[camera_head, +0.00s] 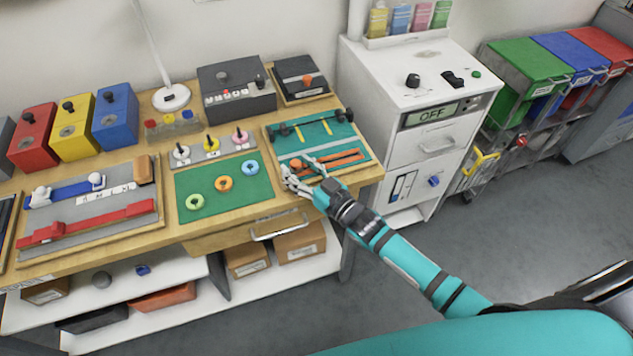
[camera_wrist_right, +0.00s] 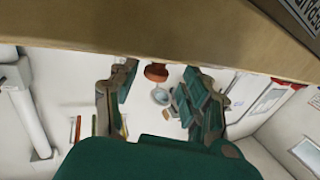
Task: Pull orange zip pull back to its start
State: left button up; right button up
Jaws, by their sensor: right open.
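The zip board (camera_head: 357,141) is a teal panel in a wooden frame at the right end of the workbench. Two orange zip strips (camera_head: 335,161) run across its lower part, and a round orange zip pull (camera_head: 296,164) sits at their left end. My right gripper (camera_head: 299,174) is open over the board's lower left corner, just below the pull; the head view does not show whether they touch. In the right wrist view its two fingers (camera_wrist_right: 157,88) are spread, with a small orange-red round piece (camera_wrist_right: 157,72) between their tips, perhaps the pull. My left gripper is out of view.
A green mat (camera_head: 237,199) with several coloured rings lies left of the board. A grey control box (camera_head: 237,97) stands behind. A white cabinet (camera_head: 437,147) marked OFF stands close on the right. A wooden edge (camera_wrist_right: 120,35) crosses the top of the wrist view.

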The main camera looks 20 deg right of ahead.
jog(key=v, duration=1)
jog(key=s+d+f+m+g+h, duration=0.15)
jog(key=s+g+h, duration=0.25)
jog(key=s+g, duration=0.5)
jog(key=s+d+f+m+g+h, duration=0.1)
jog(key=s+d+f+g+h, duration=0.2)
jog(key=s, duration=1)
notch_tip(320, 180, down, 26)
jog(key=s+a+g, duration=0.1)
jog(key=g, duration=0.1)
jog(key=s+d+f+g, duration=0.1)
jog(key=s+d+f, duration=0.2)
jog(key=s+f, duration=1.2)
jog(key=shift+s+f, duration=0.4)
jog(key=shift+s, duration=0.55)
